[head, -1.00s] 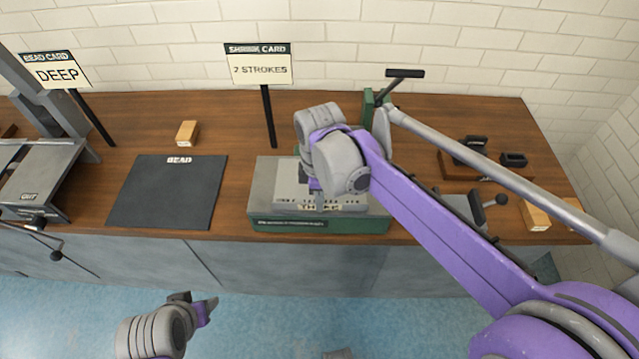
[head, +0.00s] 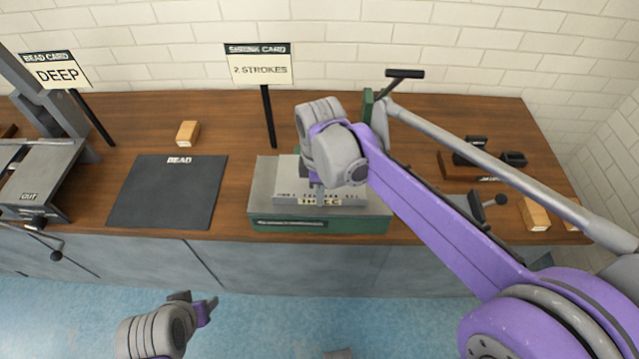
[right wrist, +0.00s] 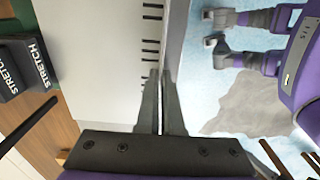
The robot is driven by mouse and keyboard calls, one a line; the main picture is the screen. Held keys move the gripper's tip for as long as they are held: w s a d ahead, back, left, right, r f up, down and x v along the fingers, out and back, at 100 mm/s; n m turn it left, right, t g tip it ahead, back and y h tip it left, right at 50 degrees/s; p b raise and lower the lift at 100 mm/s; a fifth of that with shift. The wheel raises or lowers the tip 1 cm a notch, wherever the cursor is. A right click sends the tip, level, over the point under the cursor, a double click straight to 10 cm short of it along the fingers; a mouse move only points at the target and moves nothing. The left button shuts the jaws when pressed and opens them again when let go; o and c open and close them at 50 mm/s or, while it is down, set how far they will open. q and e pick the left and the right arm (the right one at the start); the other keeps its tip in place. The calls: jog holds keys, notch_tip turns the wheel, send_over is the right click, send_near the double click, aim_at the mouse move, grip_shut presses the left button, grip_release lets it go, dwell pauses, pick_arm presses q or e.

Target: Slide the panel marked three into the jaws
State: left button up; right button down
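The grey panel marked three (head: 345,197) lies on the grey bed of the green shrinker (head: 270,222), its lettered front edge facing me. My right gripper (head: 318,192) points down at the middle of that front edge. In the right wrist view its two fingers (right wrist: 160,103) are nearly together, closed on the panel's edge, and the pale panel (right wrist: 95,60) with tick marks fills the left. The jaws are hidden behind my right wrist; part of the green frame (head: 368,105) and a black lever handle (head: 405,73) show. My left gripper (head: 205,305) hangs clear of the bench, its opening unclear.
A black bead mat (head: 165,195) and a wooden block (head: 187,132) lie left. Cards reading DEEP (head: 57,73) and 2 STROKES (head: 260,70) stand behind. Black stretch blocks (head: 470,150) and a wooden block (head: 534,215) are right. The bench between mat and shrinker is clear.

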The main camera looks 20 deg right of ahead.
jog(key=shift+w+d, duration=0.2)
jog(key=shift+w, duration=0.55)
jog(key=shift+w+d, duration=0.2)
jog(key=shift+w, duration=0.5)
jog(key=shift+w+d, duration=0.2)
jog(key=shift+w, duration=0.55)
jog(key=shift+c, duration=2.2)
grip_release()
pick_arm(q)
jog(key=shift+r, duration=0.2)
jog(key=shift+r, duration=0.1)
pick_arm(e)
jog(key=shift+r, duration=0.15)
pick_arm(q)
jog(key=r+p, duration=0.1)
jog(key=w+r+p, duration=0.1)
jog(key=r+p, duration=0.2)
jog(key=r, duration=0.1)
jog(key=shift+w, duration=0.35)
pick_arm(e)
notch_tip(320, 180, up, 7)
